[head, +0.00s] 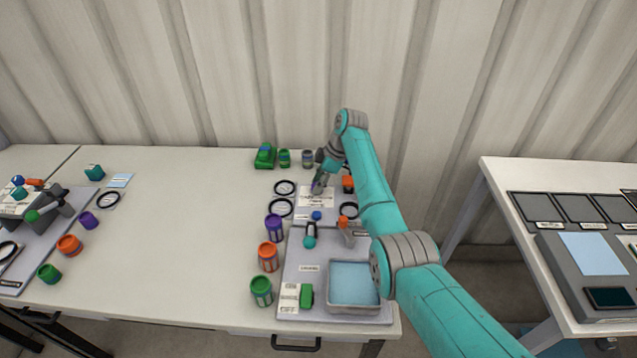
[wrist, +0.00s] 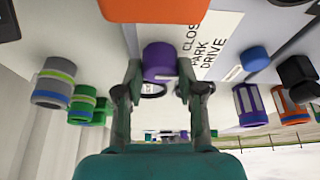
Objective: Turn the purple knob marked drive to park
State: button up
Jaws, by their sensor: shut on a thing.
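The purple knob (wrist: 160,62) sits on the panel beside a white label (wrist: 210,45) that reads PARK and DRIVE, with a partly hidden word starting CLOS. My gripper (wrist: 159,84) is shut on the purple knob, one finger on each side of it. In the head view my gripper (head: 319,184) is at the back of the panel board, beside the white label (head: 316,201), and mostly hides the knob. Which word the knob points to cannot be told.
An orange block (head: 348,184) stands right of my gripper. A blue knob (head: 317,215) is in front. Black rings (head: 281,207) lie to the left. A green toy vehicle (head: 265,156) and jars (head: 307,158) stand behind. A blue tray (head: 354,306) is nearer. The table's left-middle is clear.

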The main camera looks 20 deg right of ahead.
jog(key=o, duration=1.1)
jog(key=shift+o, duration=0.2)
jog(key=shift+r, duration=0.1)
jog(key=v, duration=1.1)
jog(key=shift+d+r, duration=0.2)
jog(key=shift+r, duration=0.1)
jog(key=shift+s, duration=0.1)
